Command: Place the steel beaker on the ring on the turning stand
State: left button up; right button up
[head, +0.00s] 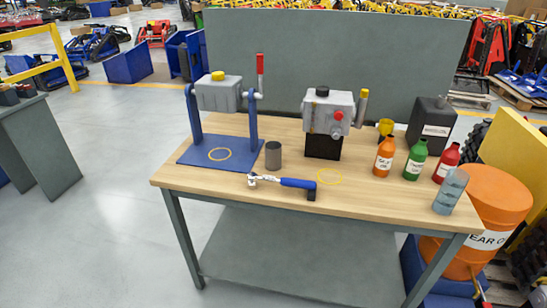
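The steel beaker (273,156) is a plain grey cylinder standing upright on the wooden table top, just right of the turning stand. The turning stand (193,158) has a blue base plate and two blue uprights. They carry a grey block with a yellow cap and a red-handled crank. A yellow ring (220,148) is marked on the base plate below the block, and nothing stands on it. The beaker is off the base plate, to the right of this ring. Neither of my grippers shows in the head view.
A second yellow ring (329,170) lies on the table (385,205), near a blue-handled tool (297,183). A grey machine (325,145) stands behind. Orange (384,160), green (415,163) and red (446,165) bottles, a black canister (431,122) and a bluish cylinder (450,192) stand right.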

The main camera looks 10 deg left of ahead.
aim_at(220, 154)
jog(key=i+j, duration=0.1)
jog(key=j, duration=0.35)
jog(key=i+j, duration=0.15)
jog(key=j, duration=0.3)
jog(key=i+j, duration=0.1)
jog(key=j, duration=0.35)
jog(key=i+j+z, duration=0.1)
jog(key=j, duration=0.35)
jog(key=i+j, duration=0.1)
jog(key=j, duration=0.4)
jog(key=i+j, duration=0.1)
jog(key=j, duration=0.35)
